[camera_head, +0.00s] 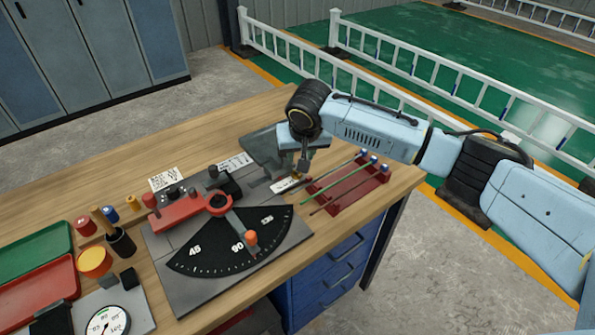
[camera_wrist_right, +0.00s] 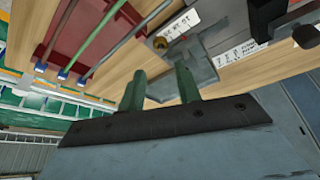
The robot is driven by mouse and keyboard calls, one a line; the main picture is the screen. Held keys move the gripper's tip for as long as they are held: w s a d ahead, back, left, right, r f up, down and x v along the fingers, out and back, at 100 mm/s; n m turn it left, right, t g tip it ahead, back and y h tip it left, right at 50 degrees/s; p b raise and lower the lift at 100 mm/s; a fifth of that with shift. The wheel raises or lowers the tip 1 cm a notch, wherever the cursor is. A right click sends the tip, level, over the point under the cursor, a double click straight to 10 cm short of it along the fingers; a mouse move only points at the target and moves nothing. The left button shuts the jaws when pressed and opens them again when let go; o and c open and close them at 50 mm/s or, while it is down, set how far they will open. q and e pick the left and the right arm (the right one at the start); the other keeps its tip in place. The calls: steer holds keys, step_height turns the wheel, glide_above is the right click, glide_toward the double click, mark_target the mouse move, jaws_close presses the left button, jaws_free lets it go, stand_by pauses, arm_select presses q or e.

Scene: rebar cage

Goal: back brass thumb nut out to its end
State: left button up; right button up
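The brass thumb nut (camera_wrist_right: 160,43) shows in the right wrist view as a small round brass knob beside a white label, at the edge of a grey metal plate (camera_wrist_right: 198,70). In the head view a small brass spot (camera_head: 297,177) shows just below my right gripper (camera_head: 303,168). In the right wrist view the two green fingers of my right gripper (camera_wrist_right: 160,85) stand apart with nothing between them. The nut appears beyond the fingertips, apart from them. My left gripper is not in view.
A red rack (camera_head: 375,185) with several rods lies right of the nut. A bending fixture with a black angle dial (camera_head: 235,245) and red arm (camera_head: 180,212) stands to the left. Trays (camera_head: 40,250) and a gauge (camera_head: 108,322) are at far left. The wooden tabletop (camera_head: 120,170) is clear behind.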

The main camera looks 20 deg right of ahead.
mark_target(297, 174)
steer(key=b+x, duration=0.2)
steer(key=x, duration=0.9)
steer(key=c, duration=0.7)
steer(key=shift+r+n+p, duration=0.1)
steer(key=shift+n+p, duration=0.25)
steer(key=shift+n, duration=0.05)
